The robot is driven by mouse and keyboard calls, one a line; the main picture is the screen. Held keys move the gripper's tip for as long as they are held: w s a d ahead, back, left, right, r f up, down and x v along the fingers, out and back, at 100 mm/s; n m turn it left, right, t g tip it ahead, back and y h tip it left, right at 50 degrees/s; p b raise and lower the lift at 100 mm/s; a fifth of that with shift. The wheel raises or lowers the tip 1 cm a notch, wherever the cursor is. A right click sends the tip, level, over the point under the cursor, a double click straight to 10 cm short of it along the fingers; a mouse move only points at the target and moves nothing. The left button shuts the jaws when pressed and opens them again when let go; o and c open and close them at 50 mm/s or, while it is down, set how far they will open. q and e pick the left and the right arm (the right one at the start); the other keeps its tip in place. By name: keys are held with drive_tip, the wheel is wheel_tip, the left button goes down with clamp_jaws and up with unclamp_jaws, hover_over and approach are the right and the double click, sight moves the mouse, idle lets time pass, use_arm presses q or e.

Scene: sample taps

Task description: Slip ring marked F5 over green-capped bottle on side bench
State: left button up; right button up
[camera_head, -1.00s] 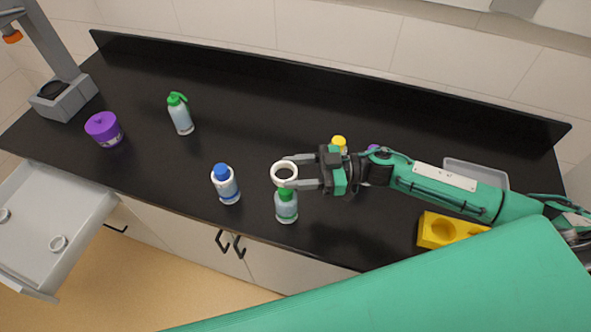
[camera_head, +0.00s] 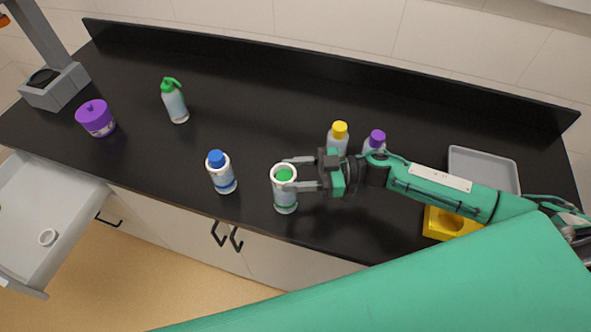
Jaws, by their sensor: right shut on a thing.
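The white ring (camera_head: 273,174) is held by my right gripper (camera_head: 299,174), whose fingers are shut on it from the right. The ring is level and lies around the green cap (camera_head: 284,174) of the upright bottle (camera_head: 286,198) near the bench's front edge. The cap shows through the ring's opening. How far down the ring sits on the bottle is hard to tell, and no F5 mark is readable. Another green-topped bottle (camera_head: 175,103), with a spout, stands at the back left. My left gripper is not in view.

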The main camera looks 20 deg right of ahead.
drive_tip(key=shift+p, duration=0.3)
idle(0.7)
drive_tip(key=o, duration=1.1)
drive_tip(key=shift+d, duration=0.2)
drive_tip(key=shift+v, duration=2.9)
wheel_tip(320, 180, up, 5)
drive_tip(key=p, duration=0.5)
